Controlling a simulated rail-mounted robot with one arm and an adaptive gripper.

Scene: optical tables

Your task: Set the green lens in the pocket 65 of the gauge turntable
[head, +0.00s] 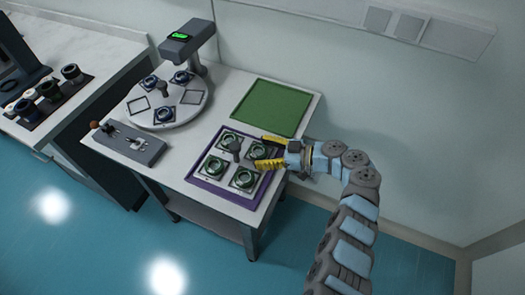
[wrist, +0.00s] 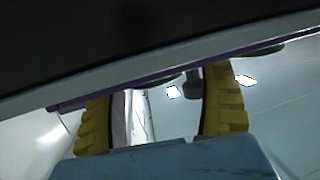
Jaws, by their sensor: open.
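The gauge turntable (head: 160,117) is a pale round disc at the table's back left. Two empty square pockets show on it, one at the left (head: 138,104) and one at the right (head: 191,97); pocket numbers are unreadable. Several green lenses sit in the purple-rimmed tray (head: 217,197); one is the right-hand green lens (head: 259,151). My gripper (head: 266,152) is open, with its yellow fingers on either side of that lens. I cannot tell whether they touch it. In the wrist view my gripper (wrist: 158,115) shows spread fingers near the tray's purple edge (wrist: 130,86).
Blue lenses, such as the front one (head: 166,115), and a central knob (head: 162,88) occupy the turntable. A grey gauge head (head: 188,40) stands behind it. A control box (head: 128,143) lies at front left. An empty green mat (head: 270,107) lies behind the tray.

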